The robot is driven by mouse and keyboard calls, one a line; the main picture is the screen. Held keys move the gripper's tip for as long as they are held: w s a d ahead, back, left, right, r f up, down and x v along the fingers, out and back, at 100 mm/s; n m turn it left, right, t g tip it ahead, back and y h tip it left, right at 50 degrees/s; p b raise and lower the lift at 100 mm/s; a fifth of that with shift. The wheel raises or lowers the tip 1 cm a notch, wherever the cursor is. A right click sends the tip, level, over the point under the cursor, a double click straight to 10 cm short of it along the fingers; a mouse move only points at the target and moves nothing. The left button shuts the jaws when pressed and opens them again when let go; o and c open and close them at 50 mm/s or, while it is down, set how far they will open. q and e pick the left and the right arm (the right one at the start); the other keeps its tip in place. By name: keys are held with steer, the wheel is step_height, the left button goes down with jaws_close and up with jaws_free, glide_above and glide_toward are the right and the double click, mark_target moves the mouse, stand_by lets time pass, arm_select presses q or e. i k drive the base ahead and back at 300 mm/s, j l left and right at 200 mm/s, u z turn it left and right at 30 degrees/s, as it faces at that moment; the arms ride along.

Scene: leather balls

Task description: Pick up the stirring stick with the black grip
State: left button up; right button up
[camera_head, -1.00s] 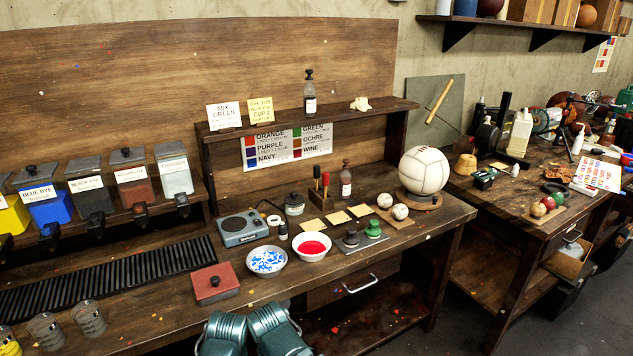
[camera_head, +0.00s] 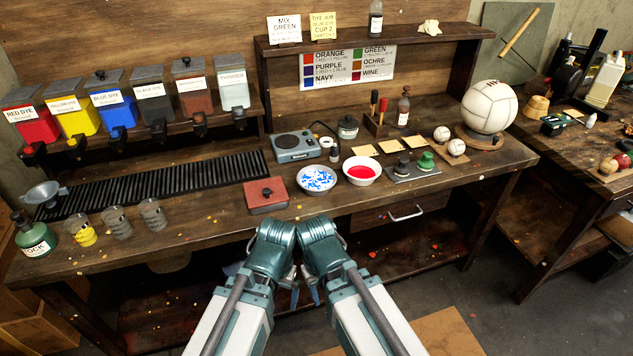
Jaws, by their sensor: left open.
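The stirring stick with the black grip (camera_head: 374,97) stands upright in a small wooden holder (camera_head: 376,125) at the back of the workbench. A second stick with a red grip (camera_head: 383,104) stands just right of it in the same holder. My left gripper (camera_head: 290,284) is low at the bottom centre, in front of the bench edge. It is open and well away from the sticks. My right gripper (camera_head: 313,288) is close beside it, also far from the holder. Its fingers are mostly hidden, so its jaw state is unclear.
A glass bottle (camera_head: 403,108) stands just right of the holder. In front are a red-filled bowl (camera_head: 362,171), a blue-speckled bowl (camera_head: 318,178) and tan cards (camera_head: 390,146). A lidded jar (camera_head: 347,128) stands to the left. A shelf (camera_head: 365,35) overhangs behind.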

mark_target(375, 93)
steer(key=u, duration=0.4)
steer(key=l+u, duration=0.8)
steer(key=l, duration=0.15)
steer(key=k+l+u, duration=0.1)
steer(key=l, duration=0.9)
steer(key=k+l+u, duration=0.15)
steer(key=l, duration=0.35)
steer(key=k+l, duration=0.15)
steer(key=l, duration=0.35)
steer(key=u, duration=0.05)
